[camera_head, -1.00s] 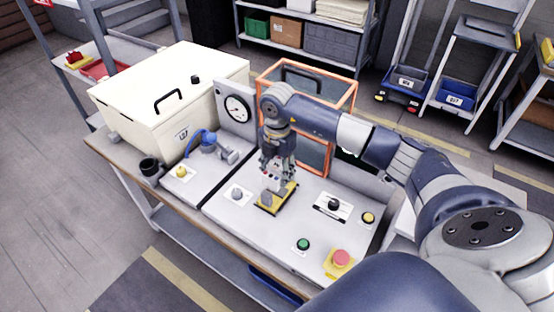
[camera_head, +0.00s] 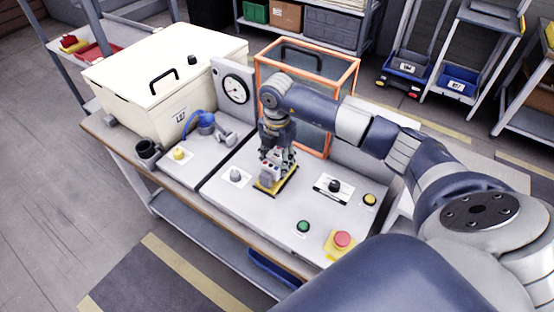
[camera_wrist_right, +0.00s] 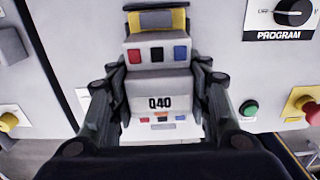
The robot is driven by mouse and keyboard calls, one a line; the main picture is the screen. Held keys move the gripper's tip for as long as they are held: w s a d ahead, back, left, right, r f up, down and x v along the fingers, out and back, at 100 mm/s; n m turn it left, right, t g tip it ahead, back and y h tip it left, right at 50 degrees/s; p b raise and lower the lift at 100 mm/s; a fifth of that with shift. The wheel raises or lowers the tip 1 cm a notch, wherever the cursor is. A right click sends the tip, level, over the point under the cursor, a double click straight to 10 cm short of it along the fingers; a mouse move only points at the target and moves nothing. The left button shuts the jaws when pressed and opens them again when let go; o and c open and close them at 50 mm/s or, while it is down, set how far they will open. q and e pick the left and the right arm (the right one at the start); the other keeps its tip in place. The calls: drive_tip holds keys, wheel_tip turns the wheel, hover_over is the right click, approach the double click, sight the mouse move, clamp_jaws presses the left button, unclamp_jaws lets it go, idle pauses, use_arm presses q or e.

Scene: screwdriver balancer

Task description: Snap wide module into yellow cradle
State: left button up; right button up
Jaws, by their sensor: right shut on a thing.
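The yellow cradle (camera_head: 285,184) lies on the grey bench panel in the head view, and part of it shows at the top of the right wrist view (camera_wrist_right: 181,18). The wide module (camera_wrist_right: 160,87) is a grey block marked Q40 with red and blue patches. My right gripper (camera_head: 273,170) is shut on the module, one finger on each side, and holds it at the cradle. In the head view the gripper and module cover much of the cradle. I cannot tell whether the module is seated in it. My left gripper is not in view.
A program knob (camera_head: 334,186), a green button (camera_head: 303,226) and a red stop button (camera_head: 342,240) sit right of the cradle. An orange-framed guard (camera_head: 333,80) stands behind. A white box (camera_head: 150,85) and a gauge (camera_head: 235,90) are at the left.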

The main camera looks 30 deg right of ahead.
drive_tip(key=shift+s+f+b, duration=0.1)
drive_tip(key=shift+f+b, duration=0.4)
drive_tip(key=shift+f, duration=0.25)
idle(0.9)
drive_tip(key=shift+f, duration=0.1)
idle(0.4)
drive_tip(key=o, duration=1.4)
drive_tip(key=shift+c, duration=0.2)
drive_tip(key=shift+r, duration=0.25)
wheel_tip(320, 180, up, 12)
drive_tip(key=shift+f, duration=0.25)
